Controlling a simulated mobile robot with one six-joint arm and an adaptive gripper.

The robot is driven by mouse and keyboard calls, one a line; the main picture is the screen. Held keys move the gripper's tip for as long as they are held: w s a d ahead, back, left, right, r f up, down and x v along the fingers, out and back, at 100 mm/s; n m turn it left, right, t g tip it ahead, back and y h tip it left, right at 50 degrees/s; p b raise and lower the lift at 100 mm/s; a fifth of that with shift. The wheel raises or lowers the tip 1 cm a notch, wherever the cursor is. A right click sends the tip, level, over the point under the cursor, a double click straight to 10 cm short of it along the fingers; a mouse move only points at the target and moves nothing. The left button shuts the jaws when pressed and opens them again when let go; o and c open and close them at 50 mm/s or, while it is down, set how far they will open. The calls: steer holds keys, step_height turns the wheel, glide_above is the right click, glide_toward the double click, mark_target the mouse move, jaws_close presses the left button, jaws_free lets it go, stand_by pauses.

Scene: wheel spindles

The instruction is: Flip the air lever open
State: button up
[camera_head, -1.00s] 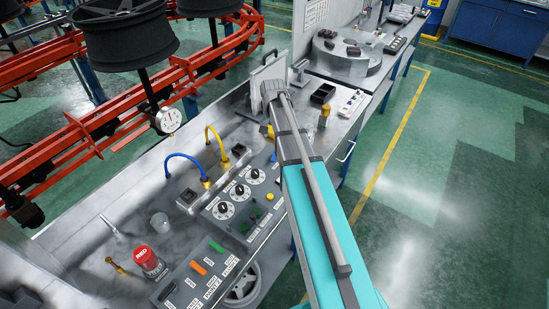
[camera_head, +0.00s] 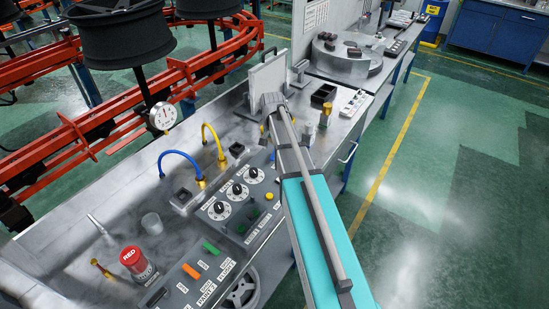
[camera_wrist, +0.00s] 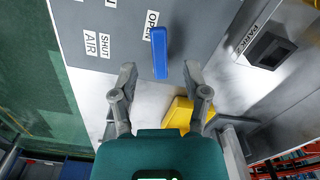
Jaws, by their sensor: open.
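The air lever is a blue handle (camera_wrist: 160,53) in the wrist view, on a grey panel (camera_wrist: 95,22). It lies lengthwise up and down the picture, beside the OPEN label (camera_wrist: 151,20). The SHUT label (camera_wrist: 104,46) and the AIR label (camera_wrist: 90,45) lie to its left. My gripper (camera_wrist: 160,73) is open, its two fingers spread to either side of the lever's lower end. I cannot tell whether either finger touches it. In the head view my arm hides the lever and the fingertips.
A yellow object (camera_wrist: 180,115) lies below the right finger. A dark socket marked PARK (camera_wrist: 268,50) is at the right. In the head view, the bench holds knobs (camera_head: 237,190), blue (camera_head: 177,154) and yellow hoses (camera_head: 212,137), and a red-topped can (camera_head: 135,262). Orange rails (camera_head: 75,150) run behind.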

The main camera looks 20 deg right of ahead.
mark_target(273, 156)
steer(key=shift+f+b, duration=1.7)
steer(key=shift+f, duration=0.3)
jaws_close()
